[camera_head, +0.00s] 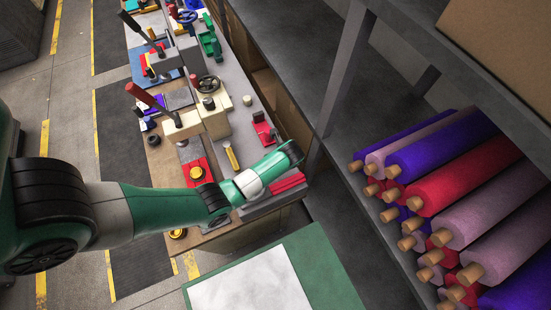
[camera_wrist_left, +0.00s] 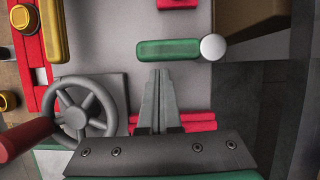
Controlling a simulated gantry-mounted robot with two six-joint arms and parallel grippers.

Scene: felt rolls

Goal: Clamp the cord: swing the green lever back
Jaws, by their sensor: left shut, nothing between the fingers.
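The green lever (camera_wrist_left: 168,49) lies across the wrist view with a pale round knob (camera_wrist_left: 212,47) at its right end. My left gripper (camera_wrist_left: 158,72) is shut and empty, and its fingertips point at the lever's near side. A small gap seems to show between tips and lever; contact is hard to judge. In the head view my left gripper (camera_head: 292,150) is over the right end of the workbench, and I cannot make out the lever beside it. The cord is not clearly visible. My right gripper is not in view.
A grey handwheel (camera_wrist_left: 80,115), a red handle (camera_wrist_left: 24,136) and a yellow handle (camera_wrist_left: 53,32) stand left of the fingers. Red bars (camera_wrist_left: 196,121) lie beneath them. In the head view, a shelf of felt rolls (camera_head: 460,170) is at right and a green mat (camera_head: 325,265) in front.

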